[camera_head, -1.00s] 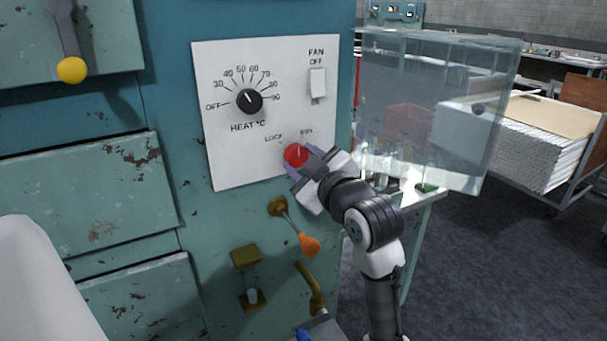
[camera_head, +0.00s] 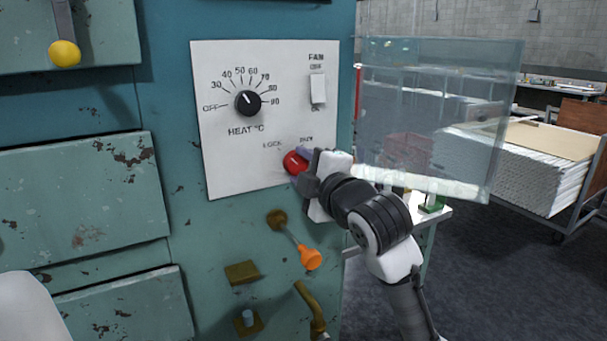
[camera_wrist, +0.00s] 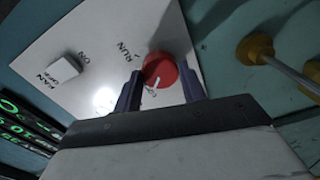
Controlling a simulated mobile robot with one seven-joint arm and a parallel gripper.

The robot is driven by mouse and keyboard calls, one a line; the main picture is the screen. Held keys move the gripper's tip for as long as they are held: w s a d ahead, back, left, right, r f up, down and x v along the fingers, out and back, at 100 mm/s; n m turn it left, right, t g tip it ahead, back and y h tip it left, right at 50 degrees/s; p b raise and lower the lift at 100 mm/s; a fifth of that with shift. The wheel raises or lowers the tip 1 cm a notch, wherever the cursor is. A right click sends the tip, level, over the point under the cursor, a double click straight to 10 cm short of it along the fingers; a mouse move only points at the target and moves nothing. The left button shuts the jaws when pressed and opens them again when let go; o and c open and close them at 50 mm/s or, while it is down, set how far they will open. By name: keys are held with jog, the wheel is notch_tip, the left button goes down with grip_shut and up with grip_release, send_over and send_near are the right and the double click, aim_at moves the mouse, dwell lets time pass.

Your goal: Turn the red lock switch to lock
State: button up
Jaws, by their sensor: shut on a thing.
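The red lock switch (camera_head: 294,163) is a round knob low on the white control panel (camera_head: 225,165), below the LOCK and RUN labels. My gripper (camera_head: 302,164) reaches it from the right, fingers at its sides. In the wrist view, the red knob (camera_wrist: 161,68) sits between the two dark fingers of my gripper (camera_wrist: 162,75), shut on it. The knob's white pointer mark points down in that view, away from the RUN label, toward lettering partly hidden by my gripper.
A black heat dial (camera_head: 248,103) and a white fan switch (camera_head: 318,89) are higher on the panel. An orange-tipped lever (camera_head: 311,259) sticks out below the switch. A clear glass-like pane (camera_head: 435,115) stands to the right, close above my arm.

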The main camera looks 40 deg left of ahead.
dwell(0.4)
jog(key=o, duration=1)
jog(key=shift+d, duration=0.15)
jog(key=b+v, duration=0.2)
jog(key=v, duration=1.1)
jog(key=shift+s+d, duration=0.1)
jog(key=shift+d, duration=0.15)
